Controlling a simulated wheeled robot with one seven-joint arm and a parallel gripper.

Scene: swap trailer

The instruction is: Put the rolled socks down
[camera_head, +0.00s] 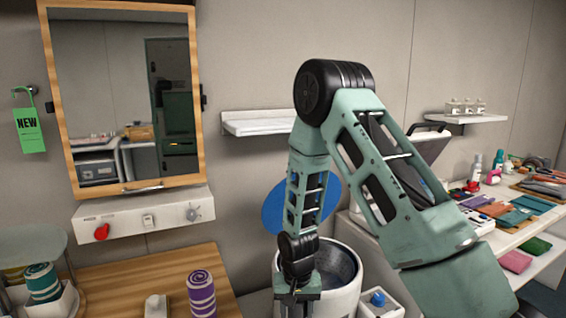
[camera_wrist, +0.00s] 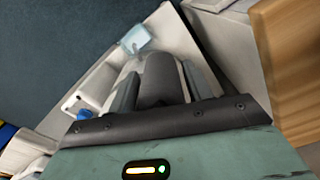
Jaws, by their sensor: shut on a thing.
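My gripper (camera_head: 298,300) is low in the head view, pointing down at the near side of a white round bin with a dark inside. Its fingertips are cut off by the bottom edge there. In the wrist view my gripper (camera_wrist: 162,92) is shut on a dark grey rounded bundle, the rolled socks (camera_wrist: 160,75), between its two fingers. The bundle's lower part is hidden by the gripper body. I cannot tell whether the bundle touches anything beneath it.
The white bin (camera_head: 349,289) stands beside a small white box with a blue knob (camera_head: 378,298). A purple striped roll (camera_head: 201,293) stands on the wooden top (camera_head: 125,280) at left. A teal striped roll (camera_head: 42,282) stands further left. A cluttered counter (camera_head: 500,238) is at right.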

